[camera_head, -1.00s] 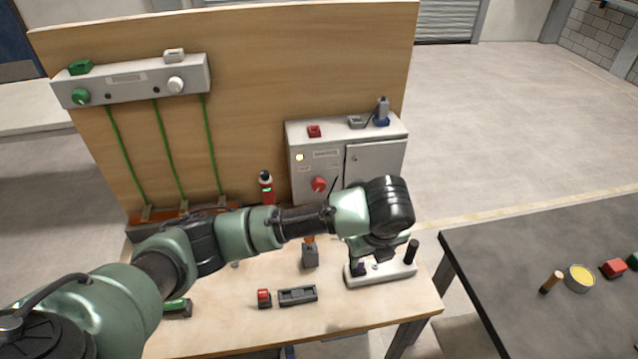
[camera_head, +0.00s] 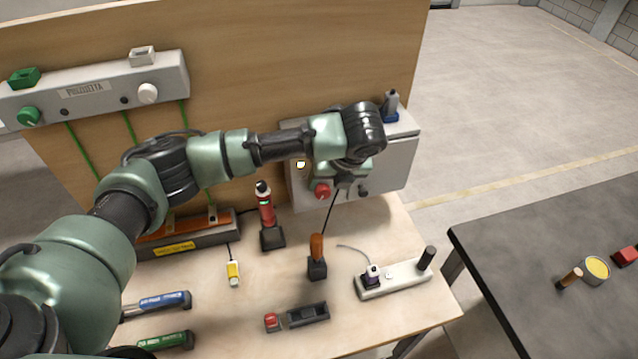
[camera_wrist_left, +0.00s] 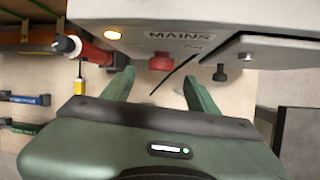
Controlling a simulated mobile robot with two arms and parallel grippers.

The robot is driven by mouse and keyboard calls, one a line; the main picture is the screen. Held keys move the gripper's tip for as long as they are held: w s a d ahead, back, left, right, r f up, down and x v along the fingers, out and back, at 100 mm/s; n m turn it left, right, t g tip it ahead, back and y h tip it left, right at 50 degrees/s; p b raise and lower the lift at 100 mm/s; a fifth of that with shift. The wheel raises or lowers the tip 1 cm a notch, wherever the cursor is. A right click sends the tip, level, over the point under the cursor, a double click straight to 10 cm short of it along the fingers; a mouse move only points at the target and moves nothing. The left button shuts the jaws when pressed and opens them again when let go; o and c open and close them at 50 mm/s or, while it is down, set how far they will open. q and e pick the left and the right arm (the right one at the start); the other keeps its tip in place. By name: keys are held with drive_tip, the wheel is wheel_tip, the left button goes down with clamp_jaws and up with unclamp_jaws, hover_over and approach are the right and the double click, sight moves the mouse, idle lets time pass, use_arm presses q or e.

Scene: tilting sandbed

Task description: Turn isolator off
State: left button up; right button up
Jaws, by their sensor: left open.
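The isolator is a red rotary knob (camera_head: 322,191) on the front of the grey cabinet (camera_head: 398,163). In the left wrist view the red knob (camera_wrist_left: 160,62) shows under the word MAINS. My left gripper (camera_head: 350,190) is just in front of the cabinet, near the knob. In the left wrist view its two green fingers (camera_wrist_left: 160,90) are spread, with the knob between them in the picture and slightly beyond the tips. I cannot tell any contact. My right gripper is not in view.
A black door knob (camera_wrist_left: 220,73) is right of the isolator. On the bench stand a red tool (camera_head: 266,215), an orange-handled tool (camera_head: 317,250) and a white power strip (camera_head: 400,278). A dark table (camera_head: 540,240) is at the right.

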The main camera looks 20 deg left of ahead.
sight(324, 193)
use_arm(q)
drive_tip(key=x, duration=0.1)
drive_tip(key=p+x, duration=0.1)
drive_tip(key=x, duration=0.1)
drive_tip(key=shift+s+d+f, duration=0.2)
drive_tip(key=shift+f, duration=0.15)
drive_tip(key=shift+p+x, duration=0.4)
drive_tip(key=shift+x, duration=0.65)
drive_tip(key=shift+w+a+f, duration=0.15)
drive_tip(key=shift+w+a, duration=0.05)
drive_tip(key=shift+f, duration=0.1)
drive_tip(key=shift+d, duration=0.1)
clamp_jaws()
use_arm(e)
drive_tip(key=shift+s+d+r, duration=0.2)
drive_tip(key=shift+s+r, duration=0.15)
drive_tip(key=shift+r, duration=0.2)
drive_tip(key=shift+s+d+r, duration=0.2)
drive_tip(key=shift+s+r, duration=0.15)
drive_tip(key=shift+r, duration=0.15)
